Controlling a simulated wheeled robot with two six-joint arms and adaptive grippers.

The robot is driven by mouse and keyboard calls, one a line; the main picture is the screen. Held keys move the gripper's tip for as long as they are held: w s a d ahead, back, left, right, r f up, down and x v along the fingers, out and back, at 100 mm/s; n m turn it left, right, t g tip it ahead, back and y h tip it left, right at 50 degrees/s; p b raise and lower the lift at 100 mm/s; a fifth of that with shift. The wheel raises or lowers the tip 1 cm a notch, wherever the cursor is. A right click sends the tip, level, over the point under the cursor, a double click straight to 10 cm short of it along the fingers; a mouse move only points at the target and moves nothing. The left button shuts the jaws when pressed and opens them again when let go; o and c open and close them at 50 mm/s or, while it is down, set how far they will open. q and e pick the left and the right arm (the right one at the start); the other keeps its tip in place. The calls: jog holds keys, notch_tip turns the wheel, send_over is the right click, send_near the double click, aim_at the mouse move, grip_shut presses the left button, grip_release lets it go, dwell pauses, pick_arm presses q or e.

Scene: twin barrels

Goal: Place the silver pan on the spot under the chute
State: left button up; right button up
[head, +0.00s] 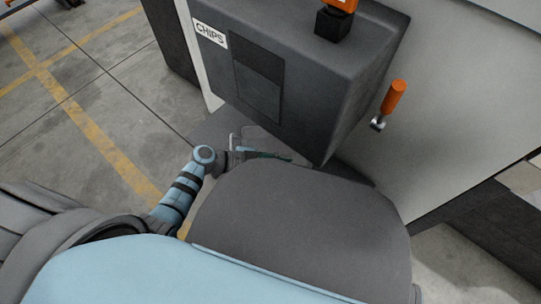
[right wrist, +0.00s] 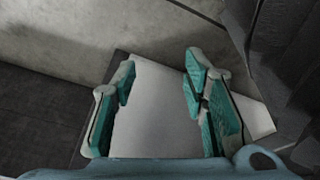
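A grey machine front labelled CHIPS (head: 210,33) has a dark panel (head: 257,80) and overhangs the floor. My left gripper (head: 268,155) is low beside the machine's lower edge. Its fingers are small and partly hidden behind my own body. A thin silvery edge (head: 234,141) shows right by it; it may be part of the silver pan, but most of that thing is hidden. I cannot tell whether the left gripper holds it. The spot under the chute is not clearly visible. My right gripper (right wrist: 165,88) is open, with teal finger pads apart and nothing between them.
An orange-handled lever (head: 391,98) sticks out from the pale wall right of the machine. Another orange part (head: 336,14) sits on its top. A pale flat surface (right wrist: 160,125) lies beyond the right fingers. Yellow-lined concrete floor (head: 85,115) is open at left.

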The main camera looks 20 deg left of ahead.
pick_arm(q)
jog(key=p+v, duration=0.2)
jog(key=v, duration=1)
jog(key=shift+p, duration=0.3)
pick_arm(e)
jog(key=shift+m, duration=0.3)
jog(key=f, duration=0.1)
jog(key=s+f, duration=0.1)
jog(key=f, duration=0.1)
jog(key=s+f, duration=0.1)
jog(key=f, duration=0.1)
jog(key=shift+d+f, duration=0.15)
jog(key=shift+d, duration=0.25)
